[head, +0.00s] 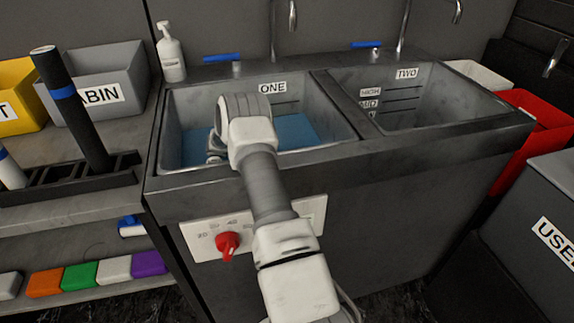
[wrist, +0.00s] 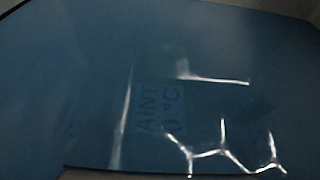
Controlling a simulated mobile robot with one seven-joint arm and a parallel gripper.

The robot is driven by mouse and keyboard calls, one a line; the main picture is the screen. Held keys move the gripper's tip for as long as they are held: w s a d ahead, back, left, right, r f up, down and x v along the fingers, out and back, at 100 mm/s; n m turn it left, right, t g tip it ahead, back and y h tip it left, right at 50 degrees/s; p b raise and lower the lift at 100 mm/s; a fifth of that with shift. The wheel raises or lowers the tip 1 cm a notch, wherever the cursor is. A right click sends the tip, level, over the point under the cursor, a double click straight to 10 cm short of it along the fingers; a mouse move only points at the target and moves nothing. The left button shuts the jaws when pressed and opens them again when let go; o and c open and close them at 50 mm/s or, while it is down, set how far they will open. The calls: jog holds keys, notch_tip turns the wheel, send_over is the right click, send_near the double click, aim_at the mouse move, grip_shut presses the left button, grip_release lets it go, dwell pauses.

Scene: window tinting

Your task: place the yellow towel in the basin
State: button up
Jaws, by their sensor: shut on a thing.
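I see no yellow towel in either view. The double sink has a left basin labelled ONE (head: 335,112) and a right basin labelled TWO (head: 480,98). Blue water (head: 295,132) lies in basin ONE and fills most of the wrist view (wrist: 80,70). My arm reaches over the front rim into basin ONE. My gripper (head: 214,153) is low inside it, at the left, mostly hidden by my wrist. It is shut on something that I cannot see. The fingertips do not show in the wrist view.
Basin TWO looks empty. A soap bottle (head: 171,55) and blue-handled taps (head: 222,59) stand behind. A grey bin (head: 128,62), yellow bin (head: 22,80) and dark roll (head: 72,110) are left. A red bin (head: 545,125) is right. A red knob (head: 228,244) projects in front.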

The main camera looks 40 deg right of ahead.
jog(key=shift+f, duration=1.1)
jog(key=shift+f+b, duration=0.65)
jog(key=shift+b, duration=0.05)
jog(key=o, duration=1.2)
jog(key=shift+r+p, duration=0.45)
jog(key=shift+r, duration=0.05)
jog(key=p+v, duration=0.1)
jog(key=v, duration=0.6)
jog(key=shift+w+a+r+p, duration=0.1)
jog(key=shift+a+r+p, duration=0.2)
jog(key=shift+p, duration=0.1)
